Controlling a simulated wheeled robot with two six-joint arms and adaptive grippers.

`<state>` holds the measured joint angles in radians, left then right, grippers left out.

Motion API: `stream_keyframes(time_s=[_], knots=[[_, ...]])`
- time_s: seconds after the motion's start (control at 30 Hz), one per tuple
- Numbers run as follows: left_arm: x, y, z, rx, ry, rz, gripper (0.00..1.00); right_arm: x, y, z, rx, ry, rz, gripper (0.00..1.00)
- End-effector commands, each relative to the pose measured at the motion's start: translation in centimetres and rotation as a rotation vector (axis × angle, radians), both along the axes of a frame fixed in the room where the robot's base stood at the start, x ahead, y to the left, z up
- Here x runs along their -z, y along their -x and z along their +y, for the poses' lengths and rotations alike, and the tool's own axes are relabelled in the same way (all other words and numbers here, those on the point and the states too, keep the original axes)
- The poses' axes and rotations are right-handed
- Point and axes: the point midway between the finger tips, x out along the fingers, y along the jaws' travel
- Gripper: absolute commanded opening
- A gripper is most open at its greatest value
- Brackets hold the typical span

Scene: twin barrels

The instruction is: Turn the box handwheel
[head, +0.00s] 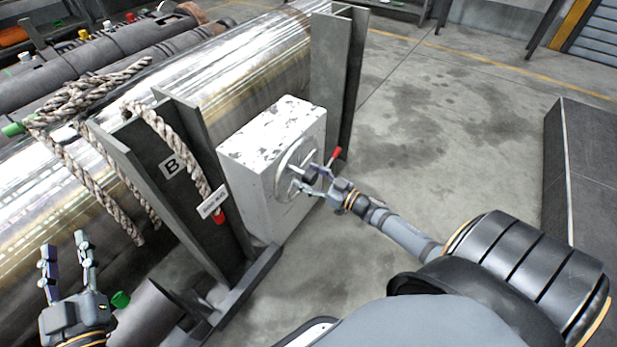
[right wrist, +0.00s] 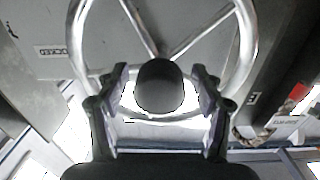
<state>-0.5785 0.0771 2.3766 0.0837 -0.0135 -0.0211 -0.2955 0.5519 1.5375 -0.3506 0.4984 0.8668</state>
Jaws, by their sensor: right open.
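The box (head: 262,148) is a worn white-painted case beside the large metal barrel in the head view. The handwheel (head: 291,166) is on its right-hand face, partly hidden by my right gripper (head: 316,177). In the right wrist view the handwheel (right wrist: 247,42) is a silver ring with spokes. A dark round knob (right wrist: 160,88) shows between the two fingers of my right gripper (right wrist: 160,82), with a visible gap on each side. That gripper is open. My left gripper (head: 65,244) is open and empty at the lower left, away from the box.
A red-tipped lever (head: 335,154) is close beside my right gripper. Upright steel posts (head: 331,75) flank the box, and the nearer one bears a "B" plate (head: 172,167). Rope (head: 105,185) hangs over the barrel (head: 255,55).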

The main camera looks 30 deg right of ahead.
Motion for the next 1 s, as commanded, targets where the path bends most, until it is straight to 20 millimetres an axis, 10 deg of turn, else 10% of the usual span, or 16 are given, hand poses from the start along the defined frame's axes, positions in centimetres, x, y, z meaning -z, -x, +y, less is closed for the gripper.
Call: stream_keyframes(time_s=[0.33,0.8,1.0], knots=[[-0.48,0.03,0.0,0.0,-0.001,-0.018,0.4,-0.04,-0.13,0.04,0.0,0.0,-0.001,0.66],[-0.44,0.03,0.0,0.0,0.0,-0.017,0.4,-0.03,-0.12,0.02,0.0,0.0,0.0,0.02],[-0.45,0.04,0.0,0.0,0.0,-0.016,0.4,-0.04,-0.12,0.02,0.0,0.001,0.0,0.0]])
